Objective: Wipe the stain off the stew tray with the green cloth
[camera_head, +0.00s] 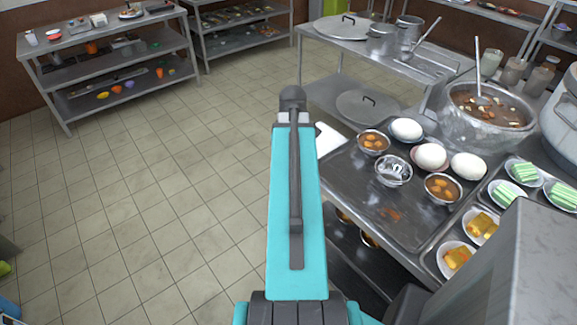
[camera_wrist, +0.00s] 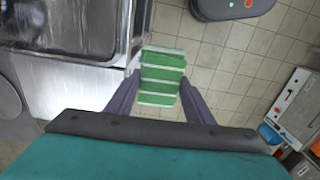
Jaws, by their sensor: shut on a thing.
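The green cloth (camera_wrist: 162,72), with white stripes, is between the two fingers of my gripper (camera_wrist: 160,82) in the wrist view. My gripper is shut on it, over the tiled floor beside a metal edge. In the head view my arm hides the gripper and most or all of the cloth. The stew tray (camera_head: 375,222) is a dark metal tray on the counter at the right. Stew bowls (camera_head: 443,187) stand on the tray behind the stain.
A large stockpot (camera_head: 487,125) with a ladle is behind. Plates of food (camera_head: 481,228) are at the right. Tiled floor (camera_head: 130,205) is open at the left.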

